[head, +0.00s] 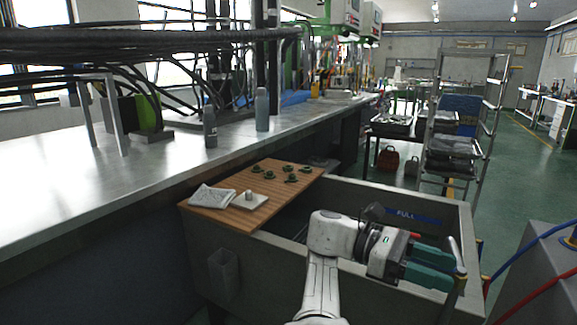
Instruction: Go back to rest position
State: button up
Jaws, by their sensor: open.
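My gripper (434,267) is at the lower right of the head view, at the end of my white arm. It extends to the right over the grey sink-like basin, near its right wall. Its two teal fingers are apart, one above the other, with nothing seen between them. The fingers are close to an upright metal rod at the basin's right edge; I cannot tell if they touch it.
A wooden board (228,216) bridges the basin's (455,203) left part. It bears several small green pieces (290,178), a folded cloth (207,196) and a white block (249,200). A steel workbench (60,200) runs along the left. A shelf rack (450,145) stands behind.

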jog(key=s+d+f+m+g+y+b, duration=0.1)
jog(key=s+d+f+m+y+b, duration=0.4)
jog(key=s+d+f+m, duration=1.25)
jog(key=s+d+f+n+t+y+b, duration=0.1)
jog(key=s+d+f+n+t, duration=0.2)
jog(key=s+f, duration=0.4)
jog(key=s+d+f+n+t+y+b, duration=0.1)
jog(key=s+d+f+n+t, duration=0.2)
jog(key=f, duration=0.6)
jog(key=s+a+f+t+y+b, duration=0.1)
jog(key=s+a+f+t+y, duration=0.15)
jog(key=a, duration=0.45)
jog(key=s+a+f+t+y+b, duration=0.1)
jog(key=s+a+f+t+y, duration=0.2)
jog(key=a, duration=0.4)
jog(key=s+a+f+t+y+b, duration=0.1)
jog(key=s+a+f+y, duration=0.15)
jog(key=a+f, duration=0.4)
notch_tip(320, 180, up, 27)
jog(key=w+p, duration=0.1)
jog(key=p, duration=2.4)
jog(key=shift+a+r+p, duration=0.2)
jog(key=shift+a+p, duration=0.05)
jog(key=shift+p, duration=0.1)
jog(key=shift+w+g, duration=0.1)
jog(key=shift+g, duration=0.15)
